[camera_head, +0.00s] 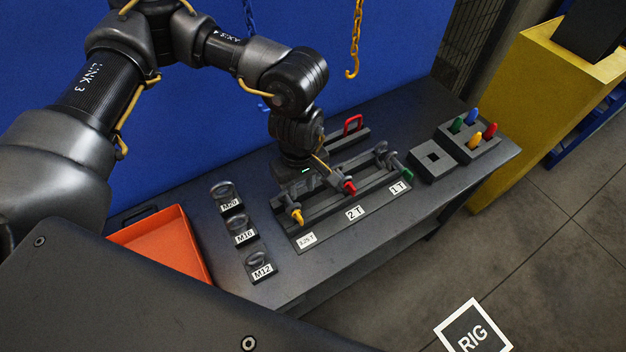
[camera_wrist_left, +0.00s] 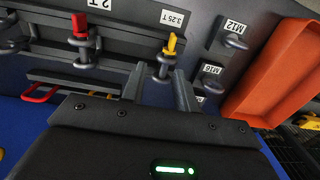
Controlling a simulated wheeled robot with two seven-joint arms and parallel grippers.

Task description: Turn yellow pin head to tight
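The yellow pin head (camera_head: 297,215) is on the shackle at the 3.25 T label, at the left end of the dark rack (camera_head: 330,207). In the left wrist view the yellow pin head (camera_wrist_left: 172,44) shows clear of the fingers, with its grey shackle (camera_wrist_left: 162,66) below it. My left gripper (camera_head: 304,183) is low over the rack, behind the yellow pin head. In the wrist view its two fingers (camera_wrist_left: 159,82) stand apart with nothing clamped between them, and their tips are close to the shackle. The right gripper is not in view.
A red pin head (camera_head: 349,187) at 2 T and a green one (camera_head: 408,174) at 1 T share the rack. Shackle blocks (camera_head: 242,230) and an orange tray (camera_head: 165,240) are at left. A block with coloured pegs (camera_head: 470,140) is at right. A yellow chain hook (camera_head: 352,70) hangs behind.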

